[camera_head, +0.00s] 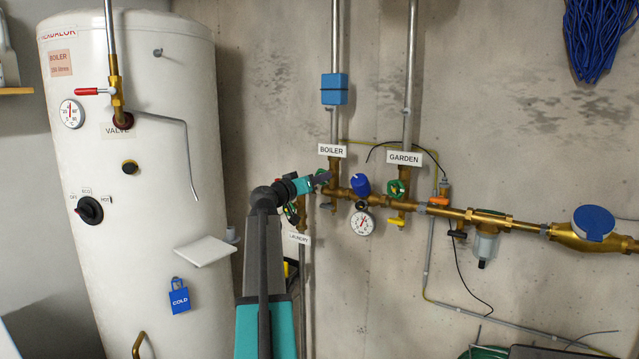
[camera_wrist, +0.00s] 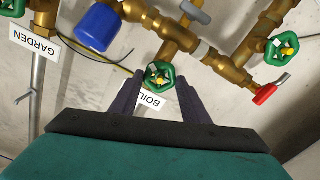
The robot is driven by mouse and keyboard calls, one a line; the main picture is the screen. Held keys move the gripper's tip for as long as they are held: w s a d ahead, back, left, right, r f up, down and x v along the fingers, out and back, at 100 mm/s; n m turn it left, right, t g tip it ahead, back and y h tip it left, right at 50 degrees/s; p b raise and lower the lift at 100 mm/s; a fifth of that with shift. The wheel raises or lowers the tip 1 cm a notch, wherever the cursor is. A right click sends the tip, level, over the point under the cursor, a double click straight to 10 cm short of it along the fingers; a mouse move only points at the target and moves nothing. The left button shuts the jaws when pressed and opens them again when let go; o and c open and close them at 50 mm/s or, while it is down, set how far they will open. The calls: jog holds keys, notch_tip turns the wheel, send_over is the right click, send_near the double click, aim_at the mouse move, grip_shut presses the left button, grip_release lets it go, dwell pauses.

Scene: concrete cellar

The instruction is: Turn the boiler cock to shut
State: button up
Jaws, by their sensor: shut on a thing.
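The boiler cock is a small green handwheel (camera_head: 329,184) on the brass pipework, just below the white BOILER label (camera_head: 332,150). My gripper (camera_head: 321,178) reaches it from the left and partly hides it. In the wrist view the green handwheel (camera_wrist: 158,75) with its yellow centre sits between the two dark fingertips of my gripper (camera_wrist: 158,78), which are shut on it. The BOILER label shows upside down in the wrist view (camera_wrist: 152,99), partly covered by the fingers. I cannot tell how far the cock is turned.
A second green handwheel (camera_head: 396,188) sits under the GARDEN label (camera_head: 404,158). A blue cap (camera_head: 360,184) and a round gauge (camera_head: 362,223) lie between. Another green handwheel (camera_wrist: 282,52) and a red lever (camera_wrist: 270,90) are close by. The white boiler tank (camera_head: 150,230) stands at left.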

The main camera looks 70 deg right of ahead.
jog(key=shift+f+m+b, duration=0.2)
jog(key=shift+m+b, duration=1.2)
jog(key=shift+b, duration=1.65)
jog(key=shift+r, duration=0.1)
jog(key=shift+m+b, duration=0.7)
jog(key=shift+b, duration=0.65)
jog(key=shift+m+b, duration=1.8)
jog(key=shift+b, duration=1.65)
jog(key=shift+m+b, duration=0.3)
jog(key=shift+b, duration=0.5)
jog(key=shift+m+b, duration=1.8)
jog(key=shift+b, duration=1.2)
